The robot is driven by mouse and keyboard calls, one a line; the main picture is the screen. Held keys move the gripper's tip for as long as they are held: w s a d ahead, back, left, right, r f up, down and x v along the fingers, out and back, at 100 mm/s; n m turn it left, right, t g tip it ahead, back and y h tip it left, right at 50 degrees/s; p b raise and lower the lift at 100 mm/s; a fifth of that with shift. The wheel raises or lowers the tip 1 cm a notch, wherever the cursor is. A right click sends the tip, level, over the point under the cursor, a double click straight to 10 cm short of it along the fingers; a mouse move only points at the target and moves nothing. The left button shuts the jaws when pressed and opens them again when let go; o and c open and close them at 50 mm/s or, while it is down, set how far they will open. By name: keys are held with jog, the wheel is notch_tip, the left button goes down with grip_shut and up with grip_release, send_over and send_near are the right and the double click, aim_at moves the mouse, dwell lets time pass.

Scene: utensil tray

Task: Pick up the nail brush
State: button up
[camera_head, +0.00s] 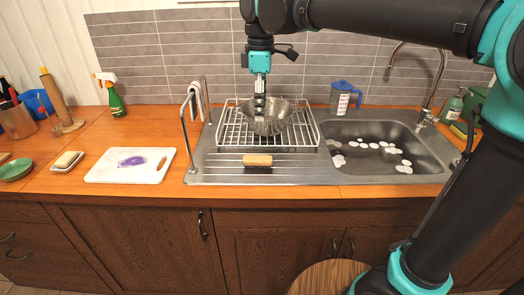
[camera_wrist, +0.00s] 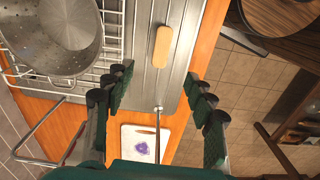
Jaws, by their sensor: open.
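The nail brush (camera_head: 257,160) looks like a small tan block with rounded ends. It lies on the ribbed drainboard of the sink, in front of the dish rack. In the wrist view the nail brush (camera_wrist: 162,46) shows at upper centre, beyond the fingertips. My gripper (camera_head: 260,112) hangs pointing down, in front of the metal colander in the head view, and apart from the brush. In the wrist view my gripper (camera_wrist: 161,86) has its two dark green fingers spread wide, with nothing held between them.
A metal colander (camera_head: 266,122) sits in the white wire dish rack (camera_head: 233,134) behind the brush. A metal rail (camera_head: 186,130) rises at the drainboard's left end. The sink basin (camera_head: 430,150) is to the right. A white cutting board (camera_head: 105,172) lies left.

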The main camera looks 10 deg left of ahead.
send_over(258, 158)
jog(key=f, duration=0.7)
jog(key=w+f, duration=0.1)
jog(key=f, duration=0.3)
jog(key=shift+f, duration=0.1)
jog(key=shift+s+f, duration=0.25)
jog(key=shift+f, duration=1.2)
jog(key=shift+s+f, duration=0.2)
jog(key=shift+f, duration=1.2)
jog(key=c, duration=1.3)
